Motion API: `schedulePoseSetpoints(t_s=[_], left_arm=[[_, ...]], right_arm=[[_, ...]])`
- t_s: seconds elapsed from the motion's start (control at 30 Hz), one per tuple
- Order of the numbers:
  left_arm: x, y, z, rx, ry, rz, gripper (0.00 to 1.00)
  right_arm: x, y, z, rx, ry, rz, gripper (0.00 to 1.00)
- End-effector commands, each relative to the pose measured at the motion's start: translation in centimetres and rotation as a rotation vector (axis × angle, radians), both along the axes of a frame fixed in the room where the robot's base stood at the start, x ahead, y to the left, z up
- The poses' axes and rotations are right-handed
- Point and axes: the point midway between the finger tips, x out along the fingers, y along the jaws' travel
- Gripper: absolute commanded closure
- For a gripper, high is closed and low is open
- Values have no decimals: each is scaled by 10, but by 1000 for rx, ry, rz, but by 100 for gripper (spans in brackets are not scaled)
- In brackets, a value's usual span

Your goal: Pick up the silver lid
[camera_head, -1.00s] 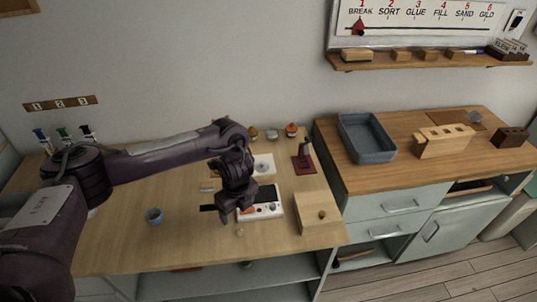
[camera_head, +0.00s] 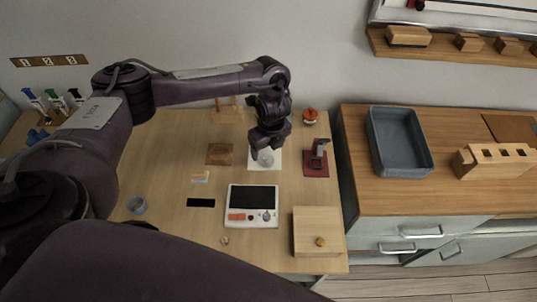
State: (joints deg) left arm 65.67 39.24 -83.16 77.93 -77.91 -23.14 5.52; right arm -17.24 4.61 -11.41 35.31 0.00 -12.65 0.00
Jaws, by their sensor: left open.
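A small round grey-silver thing (camera_head: 265,160), which looks like the silver lid, sits on a white square sheet (camera_head: 258,167) towards the back of the wooden table. My left gripper (camera_head: 264,152) points down right over it and hides part of it. The jaws are open; I cannot tell whether they touch it or stand just above it. My right gripper is out of view.
A white device with a dark screen (camera_head: 253,206) lies in front of the sheet. A dark red stand (camera_head: 316,160) is to the right, a brown square (camera_head: 220,154) to the left.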

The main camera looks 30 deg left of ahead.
Motion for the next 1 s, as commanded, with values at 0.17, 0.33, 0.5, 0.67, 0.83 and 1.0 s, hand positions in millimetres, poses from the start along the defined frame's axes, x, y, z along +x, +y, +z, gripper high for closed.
schedulePoseSetpoints(t_s=[0.17, 0.33, 0.5, 0.67, 0.83, 1.0], left_arm=[[-1, 4, -20, 3, 3, 0, 29], [1, 7, -46, 1, 2, 0, 29], [2, 8, -55, 0, -1, 0, 29], [2, 8, -55, 0, -1, 0, 29], [2, 8, -55, 0, -1, 0, 50], [2, 8, -55, 0, -1, 0, 72]], right_arm=[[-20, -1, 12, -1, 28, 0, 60], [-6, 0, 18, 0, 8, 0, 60], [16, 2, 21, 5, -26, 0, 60], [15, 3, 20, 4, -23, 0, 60], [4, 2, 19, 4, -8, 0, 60], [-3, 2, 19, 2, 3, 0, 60]])
